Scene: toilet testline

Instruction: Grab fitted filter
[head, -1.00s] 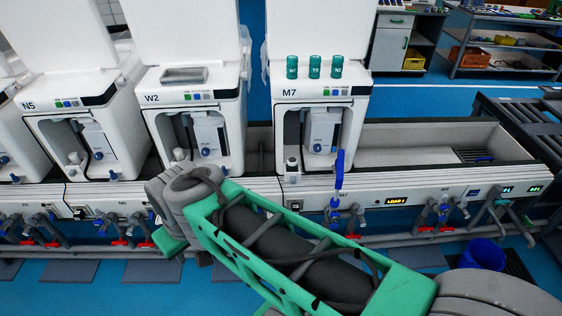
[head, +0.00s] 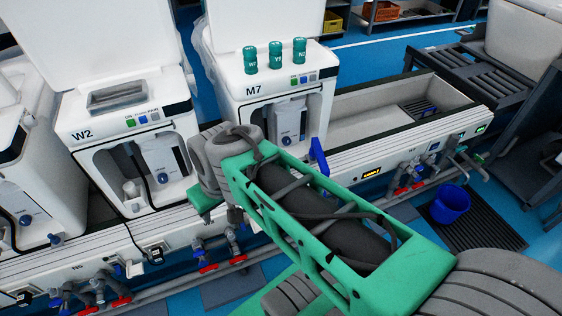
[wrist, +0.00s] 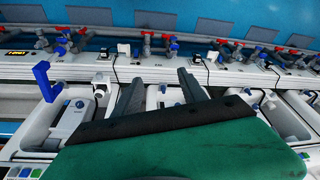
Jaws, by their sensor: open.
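No part is plainly recognisable as the fitted filter. Machine M7 (head: 228,105) has three teal capped cylinders (head: 276,56) standing on top. Its front bay holds a light unit with a blue dial (head: 289,128); this unit also shows at the left of the wrist view (wrist: 75,118). Machine W2 (head: 85,140) has a similar unit (head: 160,160) and a small white bottle in its bay. My gripper (wrist: 160,77) is open, with two dark fingers apart and nothing seen between them but the machine front behind. In the head view my arm hides the fingers.
A blue upright handle (head: 319,158) stands in front of M7. Red-handled valves (head: 208,267) and pipes line the bench front. A blue bucket (head: 449,204) stands on the floor at right.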

